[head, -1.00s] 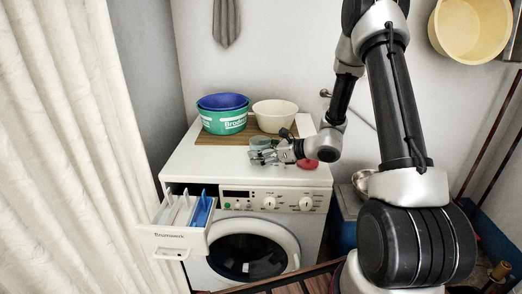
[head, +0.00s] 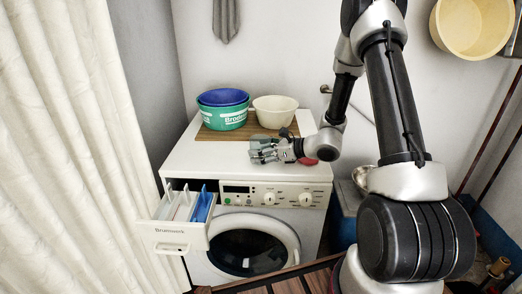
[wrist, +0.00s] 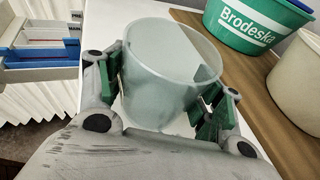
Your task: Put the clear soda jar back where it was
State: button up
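The clear soda jar (wrist: 165,75) is a translucent, slightly tapered tub with an open round top. In the wrist view it stands between the two fingers of my gripper (wrist: 160,100), one green pad on each side. The right pad lies against or very near its wall, and the left pad is close to it; whether both press on it I cannot tell. Whether the jar's base touches the top is hidden.
A blue and green tub stack (head: 223,117) and a cream bowl (head: 274,112) stand on a wooden board (head: 208,134) behind. A red object (head: 308,161) lies right of my gripper. The detergent drawer (head: 180,238) is pulled out at front left. The top's left side is clear.

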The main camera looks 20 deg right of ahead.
jog(key=o, duration=0.4)
jog(key=shift+d, duration=0.1)
